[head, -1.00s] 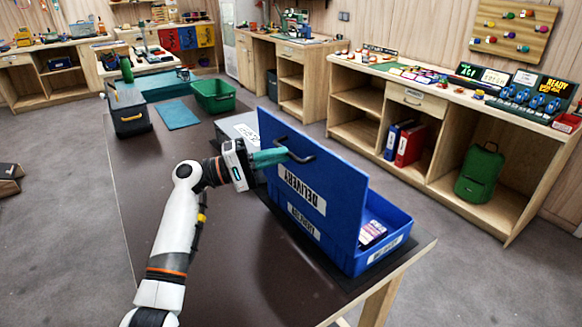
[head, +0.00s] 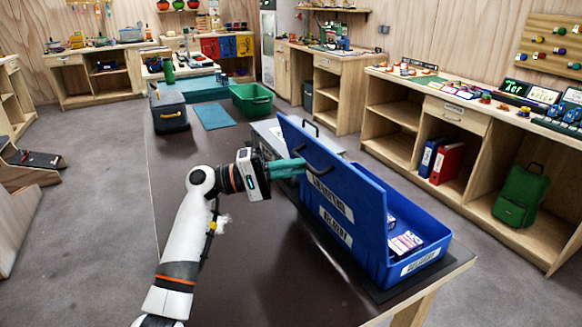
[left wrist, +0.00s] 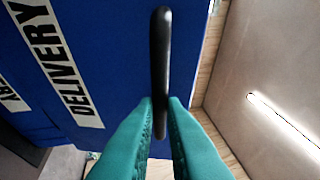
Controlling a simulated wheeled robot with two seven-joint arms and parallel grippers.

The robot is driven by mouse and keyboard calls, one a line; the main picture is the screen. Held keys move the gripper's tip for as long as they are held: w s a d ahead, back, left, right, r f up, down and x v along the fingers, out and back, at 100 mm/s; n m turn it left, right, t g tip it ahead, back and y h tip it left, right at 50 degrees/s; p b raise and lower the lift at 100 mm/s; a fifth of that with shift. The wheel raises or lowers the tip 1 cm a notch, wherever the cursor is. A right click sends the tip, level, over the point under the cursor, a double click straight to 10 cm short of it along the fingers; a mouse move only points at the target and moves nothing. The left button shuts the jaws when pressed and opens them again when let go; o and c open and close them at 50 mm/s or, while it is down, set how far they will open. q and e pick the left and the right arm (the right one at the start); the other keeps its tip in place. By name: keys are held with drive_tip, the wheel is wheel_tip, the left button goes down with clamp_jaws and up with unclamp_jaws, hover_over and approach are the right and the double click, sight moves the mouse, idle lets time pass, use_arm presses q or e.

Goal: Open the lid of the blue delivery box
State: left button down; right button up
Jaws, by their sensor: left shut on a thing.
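The blue delivery box (head: 420,266) stands on the dark table, near its right front corner. Its lid (head: 350,212) is raised, hinged along the left side and leaning a little to the left past upright. A black handle (left wrist: 160,60) is fixed to the lid's outer face. My left gripper (head: 302,166), with teal fingers, is shut on this handle; the wrist view shows the fingers (left wrist: 160,118) on both sides of it. Small packages (head: 404,243) lie inside the open box. My right gripper is not in view.
A grey case (head: 268,133) stands just behind the lid. A green bin (head: 252,99), a blue mat (head: 213,116) and a dark toolbox (head: 170,109) are farther back on the table. The table's left front is clear.

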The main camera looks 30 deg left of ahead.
use_arm(q)
drive_tip(key=c, duration=1.7)
unclamp_jaws()
drive_tip(key=shift+w+d+f, duration=0.1)
drive_tip(key=shift+d+f, duration=0.05)
drive_tip(key=shift+f, duration=0.3)
drive_tip(key=shift+o, duration=1.1)
drive_tip(key=shift+w, duration=0.25)
drive_tip(key=shift+r, duration=0.15)
drive_tip(key=b+v, duration=0.2)
drive_tip(key=v, duration=1)
drive_tip(key=shift+r, duration=0.15)
